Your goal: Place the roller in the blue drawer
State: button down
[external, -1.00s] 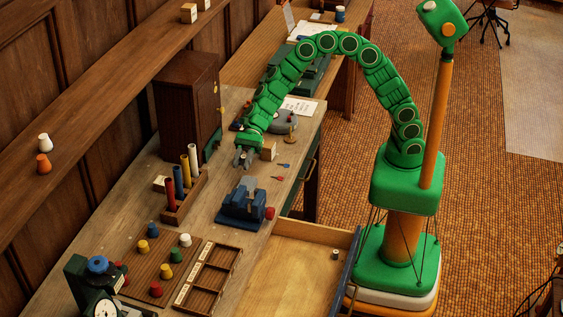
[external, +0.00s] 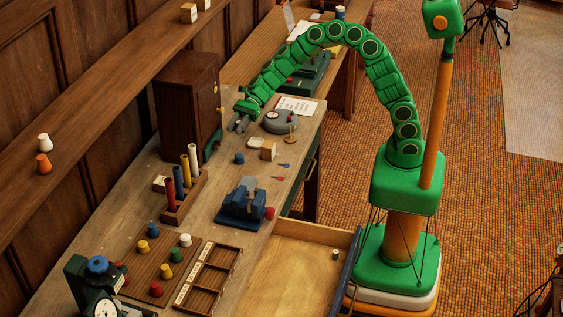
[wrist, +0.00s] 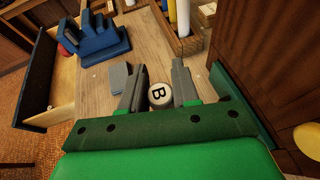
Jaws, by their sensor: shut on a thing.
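My gripper (external: 238,125) is above the far part of the bench, beside the dark wooden cabinet. In the wrist view its grey fingers (wrist: 160,92) are on either side of a round piece with a cream end marked B (wrist: 159,95). Only its end shows, so I cannot tell for sure that it is the roller. The blue drawer stands pulled out at the bench's front, with a blue front (external: 351,270) and a pale wooden inside. It also shows at the left of the wrist view (wrist: 63,82), well away from my gripper.
The dark cabinet (external: 187,108) stands close by my gripper. A rack of coloured tubes (external: 186,200) and a blue vise-like device (external: 242,203) lie between gripper and drawer.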

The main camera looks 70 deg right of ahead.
jog(key=w+d+r+m+t+h, duration=0.1)
jog(key=w+d+t, duration=0.15)
jog(key=d, duration=0.45)
jog(key=w+d+r+m+t, duration=0.1)
jog(key=w+d+r+m, duration=0.15)
jog(key=d, duration=0.35)
jog(key=w+d+r+m+t+h, duration=0.1)
jog(key=w+d+t, duration=0.15)
jog(key=d, duration=0.45)
jog(key=w+d+r+m+t+h, duration=0.2)
jog(key=w+r+m+t+h, duration=0.2)
jog(key=w+m+h, duration=0.6)
jog(key=shift+w+d+r+m+t+h, duration=0.35)
jog(key=shift+w+r+h, duration=0.4)
jog(key=shift+r, duration=0.6)
jog(key=shift+w+d, duration=0.1)
